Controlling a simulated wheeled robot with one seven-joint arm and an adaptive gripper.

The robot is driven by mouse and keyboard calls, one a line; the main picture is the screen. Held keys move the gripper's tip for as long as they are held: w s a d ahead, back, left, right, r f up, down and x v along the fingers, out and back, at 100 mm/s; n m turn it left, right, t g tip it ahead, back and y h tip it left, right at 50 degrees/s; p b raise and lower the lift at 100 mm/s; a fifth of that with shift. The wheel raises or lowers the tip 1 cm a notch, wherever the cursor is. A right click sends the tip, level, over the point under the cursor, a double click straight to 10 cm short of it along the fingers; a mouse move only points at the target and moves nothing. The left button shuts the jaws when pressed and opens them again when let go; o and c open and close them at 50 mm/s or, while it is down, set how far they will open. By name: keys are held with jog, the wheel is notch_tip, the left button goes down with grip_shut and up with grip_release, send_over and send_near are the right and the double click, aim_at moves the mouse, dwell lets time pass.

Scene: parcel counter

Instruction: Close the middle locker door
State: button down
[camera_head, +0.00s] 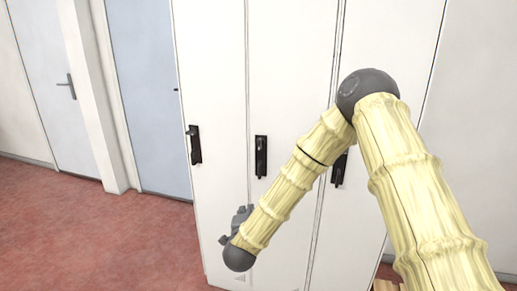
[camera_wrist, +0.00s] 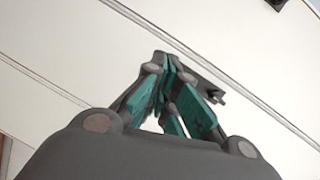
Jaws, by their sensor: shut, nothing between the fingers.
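The white middle locker door (camera_head: 285,80) stands between two other white doors and has a black handle (camera_head: 261,157). It looks flush or nearly flush with its neighbours; I see no clear gap along its edges. My gripper (camera_head: 238,216) is low in front of the lockers, near the seam between the left and middle doors, partly hidden by my own wrist. In the wrist view my gripper (camera_wrist: 166,68) has its teal-padded fingers drawn together, with nothing between them, against a white locker surface. Whether the fingertips touch it I cannot tell.
The left locker door (camera_head: 213,70) and right locker door (camera_head: 390,50) have black handles too. A blue door (camera_head: 150,80) and a white door (camera_head: 45,60) stand at the left. The red floor (camera_head: 110,240) is clear there. A wooden item (camera_head: 386,285) shows at the bottom right.

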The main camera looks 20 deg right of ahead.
aim_at(260, 154)
jog(key=w+d+r+m+h+p, duration=0.25)
jog(key=r+m, duration=0.25)
jog(key=r, duration=0.7)
jog(key=shift+h, duration=0.35)
jog(key=p+x, duration=0.1)
jog(key=x, duration=0.6)
jog(key=p+x, duration=0.2)
jog(key=x, duration=0.5)
jog(key=shift+w+a, duration=0.15)
jog(key=shift+w, duration=0.15)
